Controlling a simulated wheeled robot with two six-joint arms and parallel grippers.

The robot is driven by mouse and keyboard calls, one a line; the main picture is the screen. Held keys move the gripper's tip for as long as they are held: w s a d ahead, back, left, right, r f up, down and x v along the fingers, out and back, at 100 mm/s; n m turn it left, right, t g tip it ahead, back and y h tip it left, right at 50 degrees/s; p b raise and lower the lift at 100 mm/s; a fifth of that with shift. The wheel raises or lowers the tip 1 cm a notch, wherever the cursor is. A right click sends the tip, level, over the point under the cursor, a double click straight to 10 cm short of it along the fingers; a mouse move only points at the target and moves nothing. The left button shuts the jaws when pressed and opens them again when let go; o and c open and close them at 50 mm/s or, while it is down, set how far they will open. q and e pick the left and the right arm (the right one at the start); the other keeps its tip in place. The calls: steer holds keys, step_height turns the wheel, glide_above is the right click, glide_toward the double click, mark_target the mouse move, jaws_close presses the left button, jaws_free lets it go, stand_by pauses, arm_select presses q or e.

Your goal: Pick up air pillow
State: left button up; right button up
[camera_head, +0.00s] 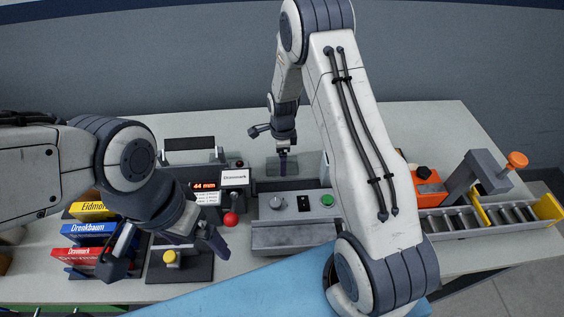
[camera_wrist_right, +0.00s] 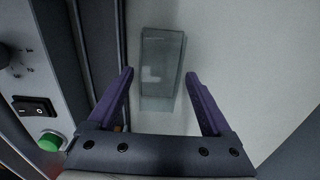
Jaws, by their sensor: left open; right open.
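The air pillow (camera_wrist_right: 162,65) appears as a clear, greyish, flat rectangle on a pale surface in the right wrist view. It lies ahead of and between my right gripper's (camera_wrist_right: 168,98) two purple fingers, which are spread with nothing held. In the head view a grey-green flat patch, which looks like the pillow (camera_head: 272,168), lies behind the grey machine. My right gripper (camera_head: 270,147) points down over it, and one finger hides part of it. My left gripper (camera_head: 164,249) is open and empty above the front left of the table, far from the pillow.
A grey machine (camera_head: 297,237) with knobs and a green button (camera_head: 326,200) stands in front of the pillow. A red-knobbed device (camera_head: 231,219), stacked labelled boxes (camera_head: 87,229) and a yellow-button station (camera_head: 170,257) are at left. A roller conveyor (camera_head: 482,216) is at right.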

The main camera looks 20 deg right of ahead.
steer(key=shift+f, duration=0.5)
